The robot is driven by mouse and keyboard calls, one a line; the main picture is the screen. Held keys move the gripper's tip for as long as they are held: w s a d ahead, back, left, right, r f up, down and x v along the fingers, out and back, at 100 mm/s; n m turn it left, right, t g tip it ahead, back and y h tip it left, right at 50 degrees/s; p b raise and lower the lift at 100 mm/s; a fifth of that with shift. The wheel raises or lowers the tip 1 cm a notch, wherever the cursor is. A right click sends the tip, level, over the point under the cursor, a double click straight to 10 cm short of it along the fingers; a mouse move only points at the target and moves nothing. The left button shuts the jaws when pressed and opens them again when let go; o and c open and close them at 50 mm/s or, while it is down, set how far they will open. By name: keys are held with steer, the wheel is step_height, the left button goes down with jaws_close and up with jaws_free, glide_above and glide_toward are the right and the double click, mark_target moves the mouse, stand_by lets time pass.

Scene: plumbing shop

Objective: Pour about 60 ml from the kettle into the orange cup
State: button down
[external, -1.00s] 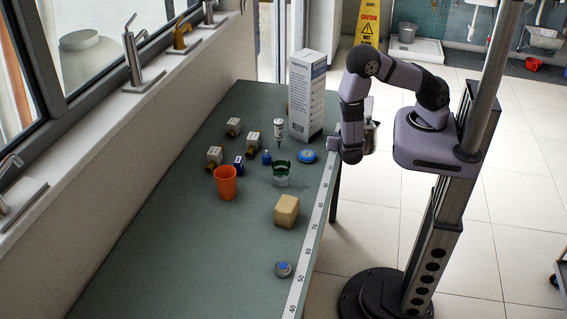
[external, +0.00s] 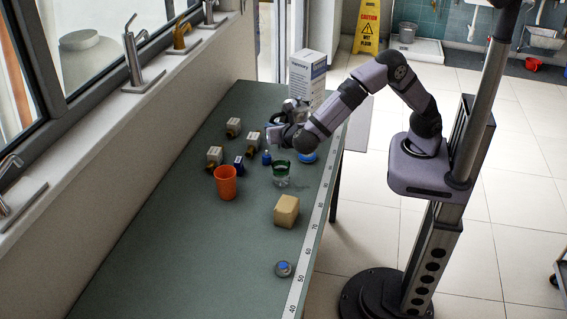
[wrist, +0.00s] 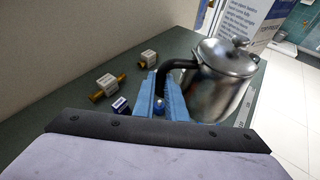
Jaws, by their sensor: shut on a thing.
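The orange cup (external: 226,183) stands upright on the green table, left of the middle in the external view. My gripper (wrist: 161,102) is shut on the black handle of the steel kettle (wrist: 222,85), which fills the right of the wrist view with its lid on. In the external view my gripper (external: 272,137) is over the table, beyond the orange cup and to its right. The kettle is mostly hidden there behind my wrist. It looks roughly upright. Its spout cannot be made out, and no liquid is visible.
A green-rimmed glass (external: 281,173) stands right of the cup. Several boxed fittings (external: 214,155) lie behind the cup. A tall white box (external: 306,76) stands at the back. The table's left front is clear.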

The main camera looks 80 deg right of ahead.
steer(key=w+a+r+n+t+y+b, duration=0.2)
steer(key=w+a+r+b, duration=0.3)
steer(key=a+b, duration=0.25)
steer(key=w+a+f+n+t+y+b, duration=0.1)
steer(key=w+a+n+y+b, duration=0.15)
steer(key=a+b, duration=0.35)
steer(key=w+a+f+n+t+y+b, duration=0.1)
steer(key=a+f+n+t+y+b, duration=0.2)
steer(key=a+b, duration=0.35)
steer(key=shift+s+a+f+n+g+y+b, duration=0.2)
steer(key=shift+s+a+f+n+y+b, duration=0.85)
steer(key=shift+a+f, duration=1.35)
steer(key=shift+s+a+f+n+g+y+b, duration=0.2)
steer(key=shift+s+a+f+n+y+b, duration=0.3)
steer(key=shift+s+a+f+n+y, duration=1.25)
steer(key=shift+s+a+f+n+g+y+b, duration=0.2)
steer(key=shift+s+a+f+n+y+b, duration=0.4)
steer(key=shift+s+a+f, duration=1.7)
steer(key=shift+w+a+f, duration=0.15)
steer(key=shift+w+a, duration=0.55)
steer(key=shift+a, duration=0.25)
